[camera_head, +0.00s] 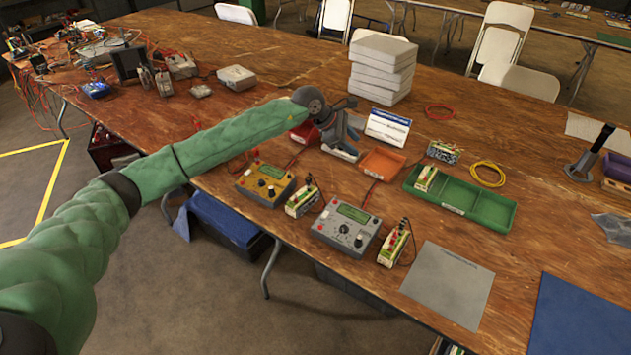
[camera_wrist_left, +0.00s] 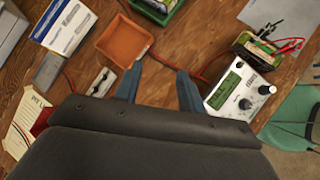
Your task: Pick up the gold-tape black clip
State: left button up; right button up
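I cannot make out a black clip with gold tape in either view; my left gripper and arm hide part of the table. My left gripper (camera_head: 343,133) is over the table, between the red bin (camera_head: 303,132) and the orange tray (camera_head: 382,163). In the left wrist view its two blue fingers (camera_wrist_left: 158,92) are apart, with only bare wood and part of a red lead (camera_wrist_left: 168,66) seen between and beyond them. The orange tray (camera_wrist_left: 122,42) lies just beyond the left finger. The grey meter (camera_wrist_left: 240,92) is beside the right finger. My right gripper is not in view.
A yellow meter (camera_head: 265,184), a grey meter (camera_head: 346,228) and small terminal blocks (camera_head: 301,201) stand along the near edge. A green tray (camera_head: 484,213), a white sign (camera_head: 388,127) and stacked white boxes (camera_head: 383,68) lie beyond. A grey mat (camera_head: 448,285) lies right.

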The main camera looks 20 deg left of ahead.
aim_at(309, 175)
pick_arm(q)
jog(key=s+a+f+m+g+y, duration=0.1)
jog(key=a+y, duration=0.1)
jog(key=a, duration=0.1)
jog(key=s+a+f+m+g+y, duration=0.1)
jog(key=s+a+f+m+y, duration=0.1)
jog(key=a, duration=0.2)
jog(key=s+a+f+m+g+y, duration=0.1)
jog(key=s+a+f+y, duration=0.1)
jog(key=a+y, duration=0.1)
jog(key=shift+a+f+m+g, duration=0.15)
jog(key=shift+a+m+g, duration=0.2)
jog(key=shift+a, duration=0.25)
jog(key=shift+s+a, duration=0.1)
jog(key=shift+s, duration=0.05)
jog(key=shift+f+m, duration=0.25)
jog(key=shift+f+p, duration=0.55)
jog(key=shift+f, duration=0.55)
notch_tip(309, 175, down, 4)
jog(key=p, duration=0.2)
jog(key=shift+a+f+p, duration=0.15)
jog(key=shift+p, duration=0.15)
jog(key=shift+f, duration=0.4)
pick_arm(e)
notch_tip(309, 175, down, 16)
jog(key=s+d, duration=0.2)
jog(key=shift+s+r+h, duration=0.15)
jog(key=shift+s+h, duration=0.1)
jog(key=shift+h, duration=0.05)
